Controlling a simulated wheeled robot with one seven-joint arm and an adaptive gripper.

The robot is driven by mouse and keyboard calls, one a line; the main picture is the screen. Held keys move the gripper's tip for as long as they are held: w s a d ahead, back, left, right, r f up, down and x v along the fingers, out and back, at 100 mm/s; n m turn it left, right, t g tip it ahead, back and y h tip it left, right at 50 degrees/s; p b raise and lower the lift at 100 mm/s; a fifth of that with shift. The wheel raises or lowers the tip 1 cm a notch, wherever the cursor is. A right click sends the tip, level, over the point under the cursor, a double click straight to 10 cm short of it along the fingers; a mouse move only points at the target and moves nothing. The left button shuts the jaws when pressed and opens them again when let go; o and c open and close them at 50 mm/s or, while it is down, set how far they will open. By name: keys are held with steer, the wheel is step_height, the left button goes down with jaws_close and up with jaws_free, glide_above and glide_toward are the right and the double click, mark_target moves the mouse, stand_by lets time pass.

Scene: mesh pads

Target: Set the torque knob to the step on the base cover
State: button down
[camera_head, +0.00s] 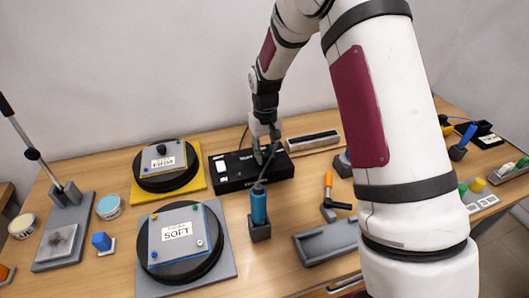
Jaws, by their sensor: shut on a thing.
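The black control box (232,180) stands at the middle of the table, with white labels and a white switch on its top. My gripper (265,158) points down at the right part of the box top and is shut on the torque knob, which its fingers hide. The knob's setting cannot be read. A round black pad with a grey cover labelled SOFT (178,256) lies on a grey plate at the front. A similar pad with a cover labelled FIRM (162,174) lies on a yellow plate behind it. Any step marking on the covers is too small to read.
A blue driver (259,206) stands upright in a dark holder just in front of the box. An orange-handled tool (328,190) and a grey tray (326,243) are to its right. A lever press (64,212) stands at the left. My arm covers the table's right middle.

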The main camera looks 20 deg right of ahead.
mark_target(265, 154)
steer(key=n, duration=0.4)
steer(key=shift+n+b, duration=0.3)
steer(key=shift+n, duration=2)
steer(key=c, duration=1.3)
jaws_free()
step_height(265, 154, up, 12)
